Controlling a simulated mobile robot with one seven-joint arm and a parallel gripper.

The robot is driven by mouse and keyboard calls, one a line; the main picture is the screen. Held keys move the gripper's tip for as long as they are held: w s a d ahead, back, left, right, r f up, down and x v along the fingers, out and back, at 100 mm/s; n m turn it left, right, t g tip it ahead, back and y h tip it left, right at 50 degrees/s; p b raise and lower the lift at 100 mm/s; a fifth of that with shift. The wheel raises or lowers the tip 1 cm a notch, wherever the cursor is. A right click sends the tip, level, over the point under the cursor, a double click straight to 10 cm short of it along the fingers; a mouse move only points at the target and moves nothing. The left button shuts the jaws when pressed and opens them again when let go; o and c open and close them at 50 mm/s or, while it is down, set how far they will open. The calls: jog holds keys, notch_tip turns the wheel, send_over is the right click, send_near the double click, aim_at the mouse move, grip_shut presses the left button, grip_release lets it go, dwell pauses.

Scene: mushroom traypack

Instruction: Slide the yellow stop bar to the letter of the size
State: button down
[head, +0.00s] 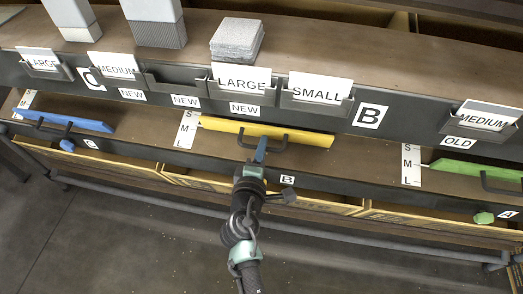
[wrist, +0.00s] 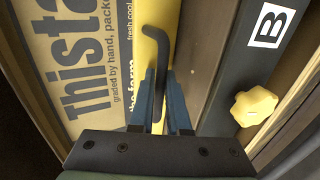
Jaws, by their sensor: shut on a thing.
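The yellow stop bar (head: 300,135) lies on the middle shelf of bay B, with a dark handle (head: 240,139) on its front. Its left end is beside the white S-M-L strip (head: 187,130), close to the S. My gripper (head: 261,152) is shut on the handle. In the wrist view, the blue fingertips (wrist: 160,88) close around the lower part of the dark handle (wrist: 158,45), beside the yellow bar (wrist: 146,55). Above bay B, a LARGE card (head: 240,78) has a NEW tag (head: 245,109) under it, and a SMALL card (head: 317,88) stands to its right.
A blue bar (head: 75,122) lies in the left bay and a green bar (head: 470,168) in the right bay. A yellow knob (wrist: 257,107) is near the gripper. Printed boxes (head: 300,200) lie below the shelf, and a rail (head: 150,207) runs in front.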

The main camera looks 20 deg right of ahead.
aim_at(266, 132)
jog(key=shift+w+d+r, duration=0.35)
jog(key=shift+w+d, duration=0.15)
jog(key=shift+w, duration=0.25)
jog(key=shift+w+d+r, duration=0.3)
jog(key=shift+w+d, duration=0.15)
jog(key=shift+w, duration=0.25)
jog(key=c, duration=0.9)
grip_release()
jog(key=shift+s, duration=0.1)
jog(key=p+v, duration=0.3)
jog(key=v, duration=0.9)
jog(key=shift+s+a+p, duration=0.25)
jog(key=shift+s+p, duration=0.05)
jog(key=shift+s, duration=0.05)
